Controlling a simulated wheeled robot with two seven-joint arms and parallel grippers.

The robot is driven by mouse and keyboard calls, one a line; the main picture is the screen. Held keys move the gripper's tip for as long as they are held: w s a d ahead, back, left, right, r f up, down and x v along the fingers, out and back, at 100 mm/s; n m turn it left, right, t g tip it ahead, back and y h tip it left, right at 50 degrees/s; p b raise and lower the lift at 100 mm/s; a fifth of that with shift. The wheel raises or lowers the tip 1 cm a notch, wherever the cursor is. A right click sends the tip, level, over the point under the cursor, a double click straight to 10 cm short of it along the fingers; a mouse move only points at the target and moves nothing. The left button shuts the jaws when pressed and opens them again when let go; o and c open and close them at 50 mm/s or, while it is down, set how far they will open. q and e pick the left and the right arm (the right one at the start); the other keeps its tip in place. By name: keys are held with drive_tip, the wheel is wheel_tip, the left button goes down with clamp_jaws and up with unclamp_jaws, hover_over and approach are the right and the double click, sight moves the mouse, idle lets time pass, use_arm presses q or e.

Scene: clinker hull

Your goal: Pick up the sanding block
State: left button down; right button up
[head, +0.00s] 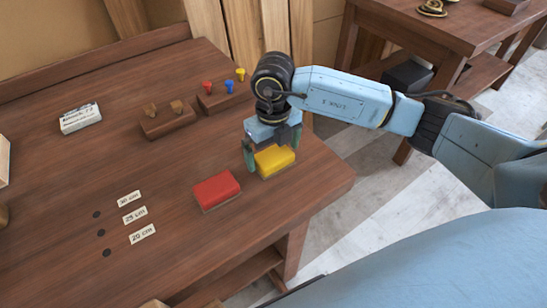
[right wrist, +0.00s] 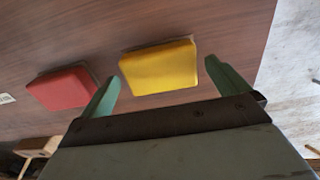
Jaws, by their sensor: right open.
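Two sanding-block-like blocks lie on the brown wooden workbench (head: 170,190). The yellow block (head: 275,161) is near the bench's right edge, and the red block (head: 216,190) lies to its left and nearer to me. My right gripper (head: 272,147) is open at the yellow block, with one finger towards each end of it. In the right wrist view the yellow block (right wrist: 160,68) shows between and beyond the two fingertips, and no contact is visible. The red block (right wrist: 63,88) lies outside the left finger there. My left gripper is out of view.
A wooden rack with red, blue and yellow pegs (head: 222,95) and a wooden holder with knobs (head: 168,121) stand behind. A white labelled box (head: 80,118) is at the left. Length labels (head: 135,215) lie beside dark holes. The bench drops off right of the yellow block.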

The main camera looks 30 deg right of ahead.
sight(274, 154)
drive_tip(key=shift+f, duration=0.95)
drive_tip(key=c, duration=0.8)
wheel_tip(274, 154, up, 10)
drive_tip(key=shift+r, duration=0.1)
drive_tip(key=shift+c, duration=0.2)
drive_tip(key=o, duration=0.5)
drive_tip(key=shift+c, duration=0.2)
drive_tip(key=c, duration=0.3)
